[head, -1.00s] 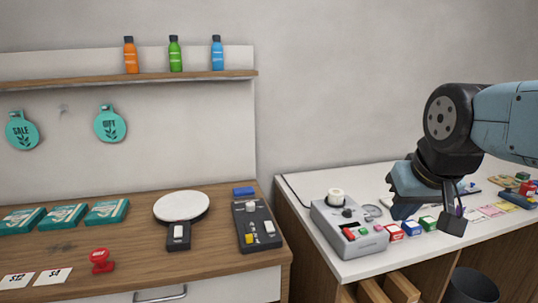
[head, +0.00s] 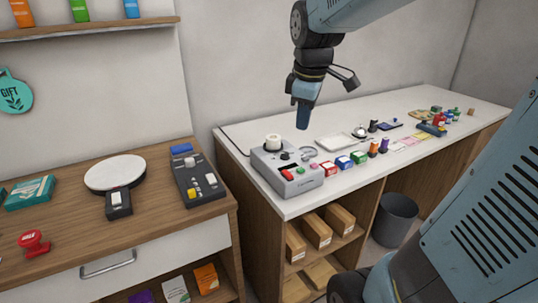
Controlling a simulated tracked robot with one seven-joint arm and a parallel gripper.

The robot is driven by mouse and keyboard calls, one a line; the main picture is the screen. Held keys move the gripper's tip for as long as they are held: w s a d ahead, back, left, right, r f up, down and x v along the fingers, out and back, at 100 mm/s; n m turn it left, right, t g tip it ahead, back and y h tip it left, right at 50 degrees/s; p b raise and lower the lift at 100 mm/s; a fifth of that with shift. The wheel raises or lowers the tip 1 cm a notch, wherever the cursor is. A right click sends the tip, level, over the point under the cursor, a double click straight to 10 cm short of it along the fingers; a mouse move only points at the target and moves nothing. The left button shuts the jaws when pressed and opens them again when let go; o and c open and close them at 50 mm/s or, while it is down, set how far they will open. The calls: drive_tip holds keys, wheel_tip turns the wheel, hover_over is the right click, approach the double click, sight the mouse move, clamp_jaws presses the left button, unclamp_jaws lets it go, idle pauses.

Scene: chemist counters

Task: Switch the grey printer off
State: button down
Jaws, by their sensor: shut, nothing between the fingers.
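The grey printer (head: 273,179) stands at the left end of the white counter in the head view. A white paper roll (head: 273,142) sits on its top at the back. Small controls show on its top, among them a red one (head: 288,174) near the front, too small to read as on or off. My gripper (head: 303,122) is shut and empty. It points down, and in the picture it shows above and a little right of the printer, apart from it. No part of the printer seems covered by it.
On the white counter (head: 310,207), several small coloured boxes, a white tray (head: 335,141) and a bell stand right of the printer. A wooden counter (head: 150,215) with a dark control panel (head: 198,178) is at left. A grey bin (head: 395,218) stands on the floor.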

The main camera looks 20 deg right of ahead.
sight(286, 170)
drive_tip(key=w+f+n+g, duration=0.2)
drive_tip(key=w+f+n, duration=0.3)
drive_tip(key=w+n, duration=0.4)
drive_tip(key=shift+w+f+n+g, duration=0.3)
drive_tip(key=shift+w+f+n, duration=0.1)
drive_tip(key=shift+w, duration=0.8)
wheel_tip(286, 170, down, 14)
drive_tip(key=shift+r, duration=0.1)
drive_tip(key=shift+d, duration=0.15)
